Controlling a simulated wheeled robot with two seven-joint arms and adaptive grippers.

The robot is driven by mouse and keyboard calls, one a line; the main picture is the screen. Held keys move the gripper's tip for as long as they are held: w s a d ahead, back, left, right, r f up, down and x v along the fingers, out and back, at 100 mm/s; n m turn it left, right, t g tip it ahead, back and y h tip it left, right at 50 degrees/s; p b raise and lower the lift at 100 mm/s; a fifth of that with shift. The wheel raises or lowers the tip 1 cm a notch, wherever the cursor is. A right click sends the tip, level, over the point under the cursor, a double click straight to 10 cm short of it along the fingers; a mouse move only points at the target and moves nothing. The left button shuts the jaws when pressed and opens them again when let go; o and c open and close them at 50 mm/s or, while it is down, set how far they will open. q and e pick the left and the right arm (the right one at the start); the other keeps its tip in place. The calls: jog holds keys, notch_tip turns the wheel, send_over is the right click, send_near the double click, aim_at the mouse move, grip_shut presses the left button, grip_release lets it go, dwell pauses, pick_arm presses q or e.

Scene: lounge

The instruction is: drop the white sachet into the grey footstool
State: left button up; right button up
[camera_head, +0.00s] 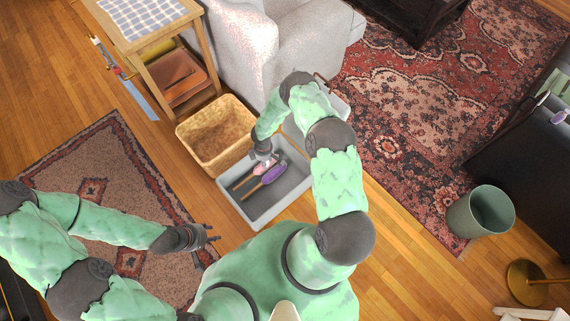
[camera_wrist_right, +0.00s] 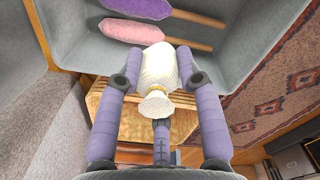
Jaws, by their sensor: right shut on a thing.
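The grey footstool (camera_head: 233,208) is an open grey box on the floor in front of me; its wall also shows in the right wrist view (camera_wrist_right: 240,50). A purple-headed and a pink-headed stick lie inside it. My right gripper (camera_head: 263,155) is over the far side of the footstool, pointing down. In the right wrist view, the right gripper (camera_wrist_right: 157,68) is shut on the white sachet (camera_wrist_right: 160,66), a pale textured bag with a gathered neck. In the head view the hand mostly hides the sachet. My left gripper (camera_head: 208,236) is apart from the footstool, lower left, fingers spread, empty.
A wicker basket (camera_head: 192,137) stands right beside the footstool. A white armchair (camera_head: 240,55) and a wooden side table (camera_head: 203,53) are behind. A green bin (camera_head: 463,219) stands at the right. Patterned rugs (camera_head: 100,165) lie on the wooden floor.

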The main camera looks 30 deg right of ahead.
notch_tip(320, 180, down, 6)
jog(key=b, duration=0.3)
jog(key=shift+r+b, duration=0.1)
jog(key=shift+b, duration=0.2)
jog(key=o, duration=1.1)
notch_tip(320, 180, up, 12)
dwell(0.4)
